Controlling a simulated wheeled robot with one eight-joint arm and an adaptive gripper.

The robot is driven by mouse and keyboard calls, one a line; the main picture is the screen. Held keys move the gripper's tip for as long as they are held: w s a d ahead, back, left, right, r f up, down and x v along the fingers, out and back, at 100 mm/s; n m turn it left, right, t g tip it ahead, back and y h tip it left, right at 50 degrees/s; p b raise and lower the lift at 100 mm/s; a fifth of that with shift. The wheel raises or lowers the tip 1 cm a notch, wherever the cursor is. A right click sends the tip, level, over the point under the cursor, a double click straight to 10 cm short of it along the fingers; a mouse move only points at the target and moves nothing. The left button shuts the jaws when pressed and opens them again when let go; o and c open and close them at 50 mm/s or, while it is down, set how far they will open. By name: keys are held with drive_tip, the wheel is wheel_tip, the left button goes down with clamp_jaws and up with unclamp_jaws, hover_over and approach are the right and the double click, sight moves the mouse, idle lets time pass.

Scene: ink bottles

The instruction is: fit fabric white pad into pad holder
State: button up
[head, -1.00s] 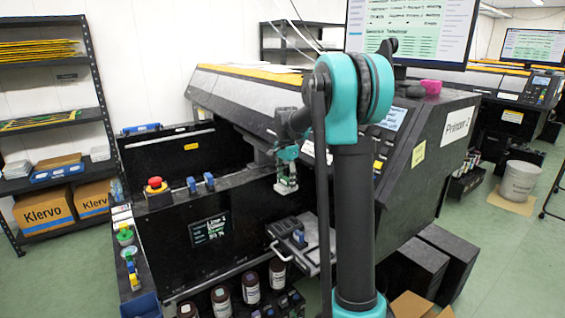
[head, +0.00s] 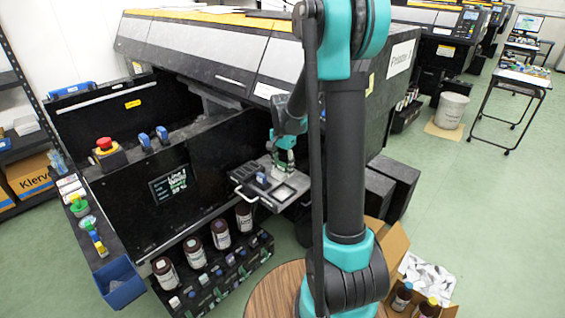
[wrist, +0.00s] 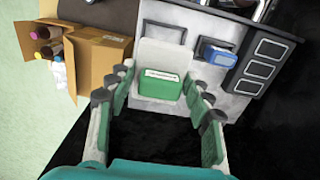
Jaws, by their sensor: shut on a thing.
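My gripper (wrist: 162,78) has its green fingers on either side of a green block with a white strip along its top (wrist: 160,86). In the head view my gripper (head: 284,165) is small and sits just over the back of a grey pull-out tray (head: 245,175). The tray has dark-rimmed recesses (wrist: 265,68) at right in the wrist view. A blue-topped piece (wrist: 217,52) stands on the tray beside the gripper. I cannot tell which part is the pad holder.
An open cardboard box (wrist: 98,58) with bottles is at left in the wrist view. Several brown ink bottles (head: 220,235) stand below the printer's front (head: 170,190). A blue bin (head: 122,285) hangs at left. A round wooden top (head: 275,290) is near my base.

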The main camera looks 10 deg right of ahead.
drive_tip(key=shift+f, duration=3.45)
drive_tip(key=shift+f, duration=1.25)
drive_tip(key=o, duration=1.1)
drive_tip(key=shift+r, duration=0.1)
drive_tip(key=shift+r, duration=3.9)
drive_tip(key=shift+s, duration=0.1)
